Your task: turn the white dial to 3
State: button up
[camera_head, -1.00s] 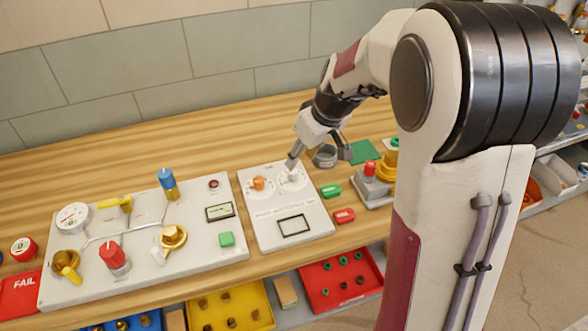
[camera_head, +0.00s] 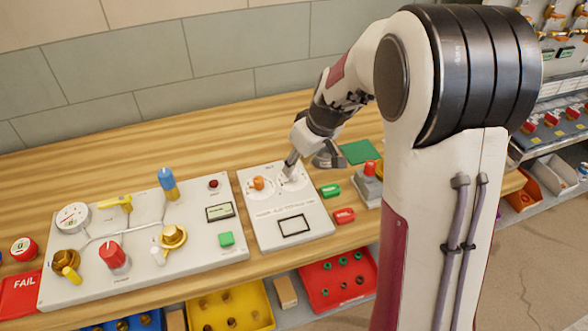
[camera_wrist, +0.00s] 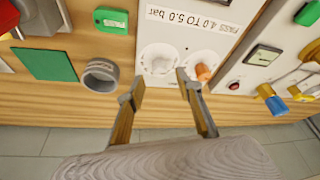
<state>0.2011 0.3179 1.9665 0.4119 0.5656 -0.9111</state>
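The white dial (camera_head: 291,176) sits at the upper right of a pale panel (camera_head: 262,205), beside an orange knob (camera_head: 258,183). In the wrist view the white dial (camera_wrist: 160,62) is round and pale, with the orange knob (camera_wrist: 203,72) to its right. My gripper (camera_head: 290,166) is at the white dial, partly covering it. In the wrist view my gripper (camera_wrist: 158,88) has its two fingers apart, one toward each side of the dial, with a gap showing. I cannot tell if either finger touches it. The dial's scale numbers are too small to read.
A grey ring-shaped part (camera_wrist: 100,75) and a green square (camera_head: 361,152) lie near my gripper. Green (camera_head: 330,191) and red (camera_head: 344,216) blocks lie right of the panel. A larger valve board (camera_head: 140,250) stands left. The wood behind the panels is clear.

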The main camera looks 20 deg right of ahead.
aim_at(294, 172)
jog(key=shift+x, duration=2.15)
grip_shut()
